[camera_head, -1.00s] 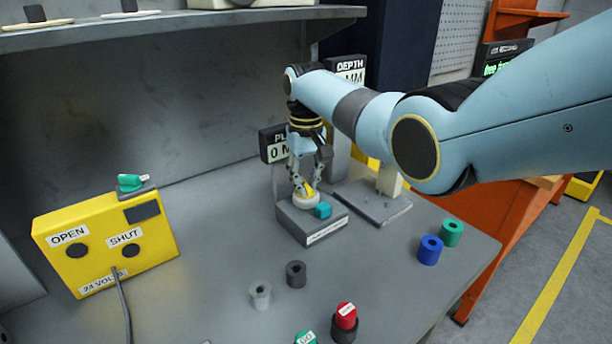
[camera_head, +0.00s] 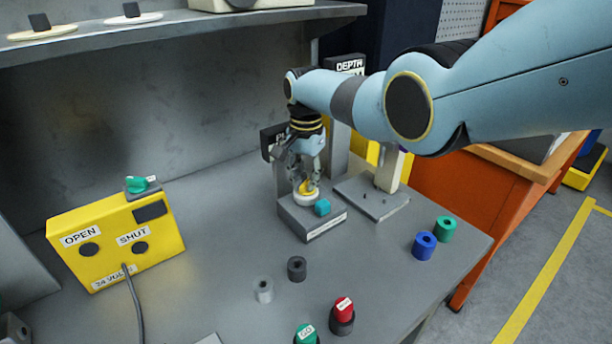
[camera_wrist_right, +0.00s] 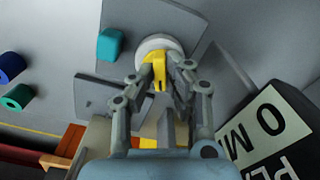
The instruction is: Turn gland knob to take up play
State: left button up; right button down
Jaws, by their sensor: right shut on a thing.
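The yellow gland knob (camera_head: 306,188) sits on a round white collar (camera_head: 307,197) on top of a grey block (camera_head: 300,221). My right gripper (camera_head: 307,182) points down over the block and is shut on the knob. The right wrist view shows the yellow knob (camera_wrist_right: 158,70) between the fingertips, above the white collar (camera_wrist_right: 150,44). The fingers hide part of the knob's sides. A teal block (camera_head: 322,207) sits beside the collar; it also shows in the right wrist view (camera_wrist_right: 110,44). My left gripper cannot be made out.
A display reading "0 M" (camera_wrist_right: 262,130) stands close to my right gripper. A grey stand (camera_head: 372,200) is right of the block. A yellow OPEN/SHUT box (camera_head: 115,238) is at left. Blue (camera_head: 424,246) and green (camera_head: 446,229) rings lie near the right edge. The front middle holds several small parts.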

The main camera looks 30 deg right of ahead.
aim_at(306, 183)
jog(key=m, duration=0.6)
jog(key=shift+w+r+m+p, duration=0.1)
jog(key=shift+m+p, duration=0.2)
jog(key=shift+p, duration=0.1)
dwell(0.3)
jog(key=c, duration=1.3)
grip_release()
jog(key=shift+c, duration=0.2)
notch_tip(306, 183, up, 12)
